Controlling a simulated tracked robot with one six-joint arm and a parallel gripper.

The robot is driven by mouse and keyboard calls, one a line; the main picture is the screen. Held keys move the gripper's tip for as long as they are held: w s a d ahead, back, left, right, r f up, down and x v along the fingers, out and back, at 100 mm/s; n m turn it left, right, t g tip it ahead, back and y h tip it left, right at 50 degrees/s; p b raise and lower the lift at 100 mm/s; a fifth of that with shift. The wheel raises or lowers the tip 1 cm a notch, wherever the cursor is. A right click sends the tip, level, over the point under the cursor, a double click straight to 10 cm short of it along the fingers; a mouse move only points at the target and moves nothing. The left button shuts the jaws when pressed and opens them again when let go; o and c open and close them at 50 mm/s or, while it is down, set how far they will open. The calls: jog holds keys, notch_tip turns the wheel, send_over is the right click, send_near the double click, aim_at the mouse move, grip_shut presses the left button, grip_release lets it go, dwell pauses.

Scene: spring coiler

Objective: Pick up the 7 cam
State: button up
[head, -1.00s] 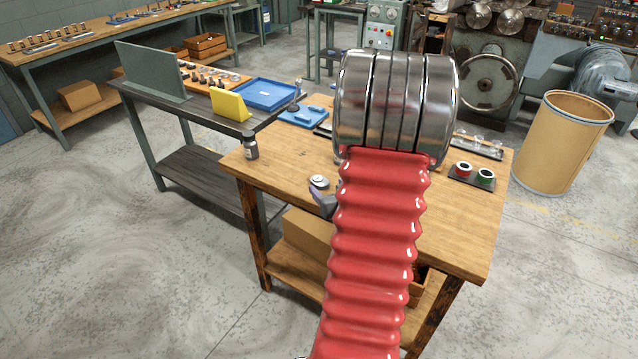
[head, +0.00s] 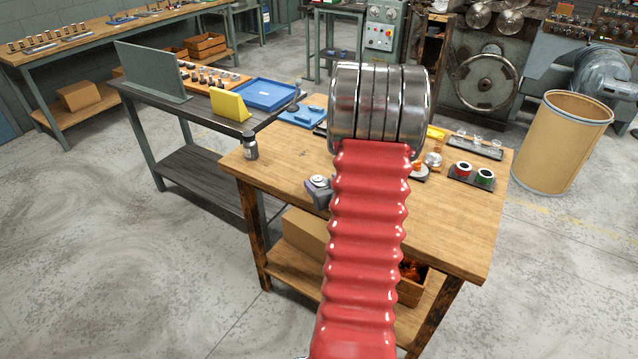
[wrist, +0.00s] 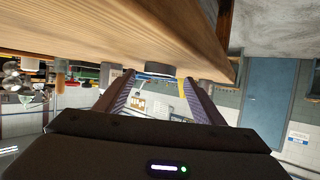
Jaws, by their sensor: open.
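A small grey metal disc, seemingly the cam (head: 319,180), lies on the wooden workbench near its left front edge; I cannot read a number on it. In the wrist view a dark grey disc (wrist: 160,68) shows on the wood, between and beyond the fingertips. My gripper (wrist: 158,82) is open with nothing between its fingers. In the head view one dark finger (head: 318,195) shows right beside the disc; my red-sleeved arm hides the rest of the gripper.
On the workbench (head: 450,240) a dark bottle (head: 250,147) stands at the left corner. A dark tray (head: 471,179) with red and green rings is at the right, with a glassware tray (head: 474,147) behind. A cardboard drum (head: 560,140) stands to the right.

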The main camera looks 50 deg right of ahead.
aim_at(320, 182)
jog(key=shift+x, duration=1.15)
jog(key=shift+c, duration=0.5)
jog(key=c, duration=1.2)
jog(key=shift+o, duration=0.2)
notch_tip(320, 182, up, 10)
